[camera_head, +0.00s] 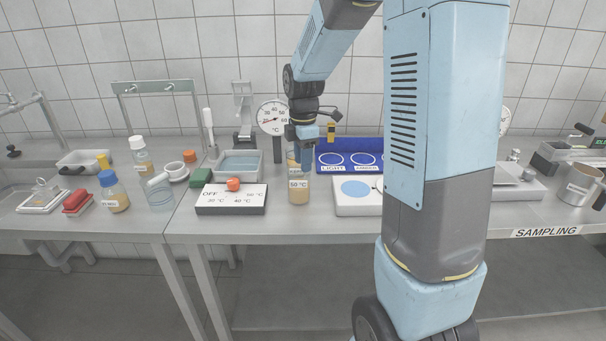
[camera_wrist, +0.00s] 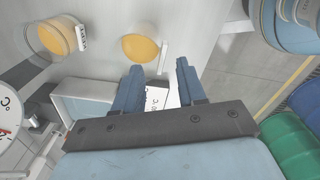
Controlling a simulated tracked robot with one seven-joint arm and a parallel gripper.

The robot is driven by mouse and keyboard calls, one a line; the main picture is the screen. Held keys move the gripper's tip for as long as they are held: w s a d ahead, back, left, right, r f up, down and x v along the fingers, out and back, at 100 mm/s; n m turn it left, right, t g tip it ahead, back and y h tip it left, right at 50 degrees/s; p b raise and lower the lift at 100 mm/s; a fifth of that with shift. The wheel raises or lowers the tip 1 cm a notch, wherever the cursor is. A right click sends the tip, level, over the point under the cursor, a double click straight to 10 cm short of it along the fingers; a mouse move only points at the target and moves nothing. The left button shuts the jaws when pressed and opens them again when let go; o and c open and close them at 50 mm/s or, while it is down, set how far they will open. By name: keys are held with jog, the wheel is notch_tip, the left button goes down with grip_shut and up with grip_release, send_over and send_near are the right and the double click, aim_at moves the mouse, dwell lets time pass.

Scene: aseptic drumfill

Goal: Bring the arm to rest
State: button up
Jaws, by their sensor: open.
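My gripper (camera_head: 307,165) hangs over the middle of the bench, fingers pointing down, with the arm folded from the upper right. It is open and nothing is held. In the wrist view the two blue fingers (camera_wrist: 159,68) stand apart with a gap between them. A jar of amber liquid (camera_head: 299,192) stands upright on the bench in front of and below the gripper. A second amber jar (camera_head: 291,160) stands behind, partly hidden by the gripper. Two amber jars, one nearer the fingers (camera_wrist: 140,48) and one farther left (camera_wrist: 58,36), show in the wrist view, apart from the fingers.
A heater box with an orange knob (camera_head: 232,200) and a water bath (camera_head: 240,166) are left of the gripper. A blue rack (camera_head: 350,155) and a white plate device (camera_head: 355,192) are close on the right. A dial thermometer (camera_head: 272,117) stands behind. Air above the bench's left side looks clear.

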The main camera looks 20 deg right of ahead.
notch_tip(320, 180, up, 6)
jog(key=s+r+m+t, duration=0.3)
jog(key=s+r+m, duration=0.55)
jog(key=s, duration=0.35)
jog(key=s+m+t, duration=0.2)
jog(key=s+m, duration=0.8)
jog(key=s, duration=0.3)
jog(key=shift+r+t, duration=0.25)
jog(key=shift+t, duration=0.05)
jog(key=shift+a, duration=0.1)
